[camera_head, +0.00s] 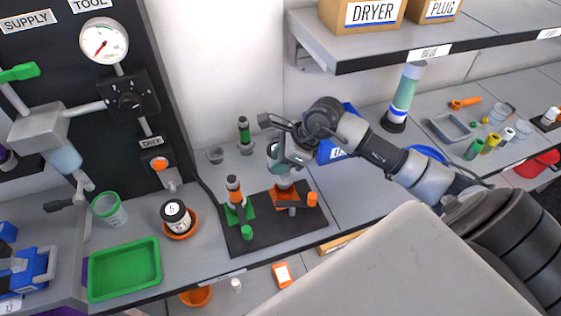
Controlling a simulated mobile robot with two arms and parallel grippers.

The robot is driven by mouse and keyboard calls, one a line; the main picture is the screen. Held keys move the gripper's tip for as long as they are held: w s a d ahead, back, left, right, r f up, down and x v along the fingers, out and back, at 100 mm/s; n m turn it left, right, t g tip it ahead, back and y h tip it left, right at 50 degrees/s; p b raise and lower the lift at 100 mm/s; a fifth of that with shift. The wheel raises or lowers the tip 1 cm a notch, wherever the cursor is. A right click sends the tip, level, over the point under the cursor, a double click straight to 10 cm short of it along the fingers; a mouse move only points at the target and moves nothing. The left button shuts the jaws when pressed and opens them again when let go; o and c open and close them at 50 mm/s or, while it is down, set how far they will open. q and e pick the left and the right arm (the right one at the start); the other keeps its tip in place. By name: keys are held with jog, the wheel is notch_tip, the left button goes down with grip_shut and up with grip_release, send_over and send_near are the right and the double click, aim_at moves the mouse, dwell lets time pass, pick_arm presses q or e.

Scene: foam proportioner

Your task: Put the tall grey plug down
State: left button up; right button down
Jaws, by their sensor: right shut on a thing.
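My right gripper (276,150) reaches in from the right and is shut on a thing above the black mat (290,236). A pale grey-green piece, which I take to be the tall grey plug (273,157), shows at the fingers. The fingers hide much of it, so its full shape is unclear. Just below is an orange fixture (287,197) on the mat; I cannot tell whether the held piece touches it. A green fixture with a dark, orange-topped piece (235,190) stands to its left. My left gripper is not in view.
A green tray (125,270), a black-and-white jar (176,214) in an orange dish and a clear green-rimmed cup (109,209) stand left. A green-topped piece (243,130) and a small grey holder (214,155) are behind the mat. A shelf (430,48) overhangs the right.

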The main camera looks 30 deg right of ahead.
aim_at(283, 182)
notch_tip(283, 182, down, 2)
jog(key=shift+f, duration=0.15)
jog(key=shift+f+b, duration=0.55)
jog(key=shift+f, duration=0.1)
jog(key=c, duration=0.8)
grip_release()
jog(key=shift+o, duration=0.2)
